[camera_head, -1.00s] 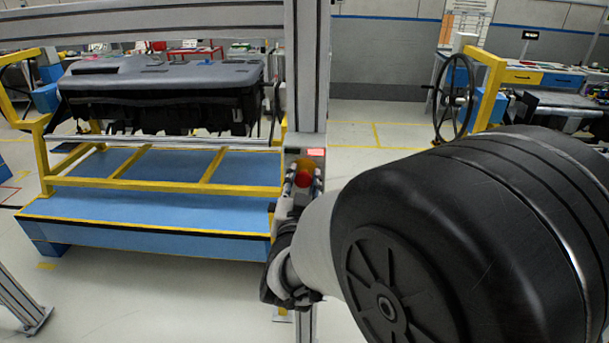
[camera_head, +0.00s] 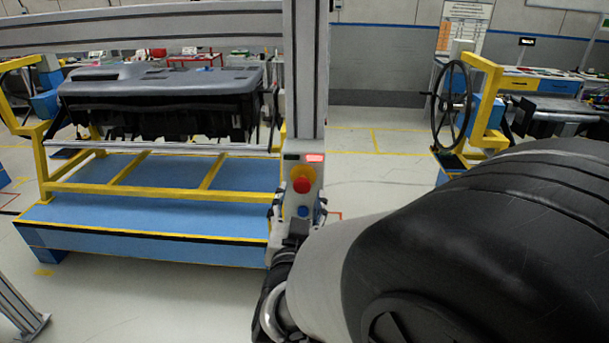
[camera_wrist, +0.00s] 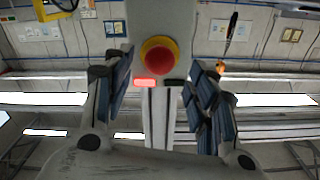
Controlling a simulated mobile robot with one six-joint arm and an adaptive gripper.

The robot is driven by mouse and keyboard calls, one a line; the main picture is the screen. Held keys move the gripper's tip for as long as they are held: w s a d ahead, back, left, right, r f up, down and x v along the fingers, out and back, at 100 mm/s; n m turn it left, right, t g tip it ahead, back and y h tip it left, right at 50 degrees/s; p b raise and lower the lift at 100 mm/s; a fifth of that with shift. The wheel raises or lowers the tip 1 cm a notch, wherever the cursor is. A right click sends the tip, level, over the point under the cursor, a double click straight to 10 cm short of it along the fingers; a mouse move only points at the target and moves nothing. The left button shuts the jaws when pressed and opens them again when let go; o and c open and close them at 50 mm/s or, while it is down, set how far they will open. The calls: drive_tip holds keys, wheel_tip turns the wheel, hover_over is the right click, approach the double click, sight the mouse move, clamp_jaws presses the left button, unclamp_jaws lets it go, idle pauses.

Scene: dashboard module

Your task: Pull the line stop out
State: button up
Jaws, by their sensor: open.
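The line stop is a red mushroom button with a yellow collar (camera_head: 302,184) on a grey box fixed to the upright post. In the wrist view, the button (camera_wrist: 159,57) faces me, centred between the fingers and beyond their tips. My gripper (camera_head: 299,212) is just below the button in the head view, with its fingers apart on either side of the box's lower part. In the wrist view, my gripper (camera_wrist: 158,70) is open and empty. I cannot tell how deep the button sits.
A dashboard (camera_head: 160,95) rests on a yellow-and-blue stand to the left. Open floor lies right of the post.

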drive_tip(key=s, duration=0.2)
drive_tip(key=shift+s, duration=0.4)
drive_tip(key=s+d+f+n+g, duration=0.1)
drive_tip(key=s+d+g, duration=0.5)
drive_tip(key=s, duration=0.6)
drive_tip(key=s+d+f+n+g, duration=0.2)
drive_tip(key=s+d+g, duration=0.5)
drive_tip(key=s+d, duration=0.4)
drive_tip(key=shift+s+f+y, duration=0.3)
drive_tip(key=shift+s+f, duration=0.4)
drive_tip(key=shift+s, duration=0.55)
drive_tip(key=shift+c, duration=0.3)
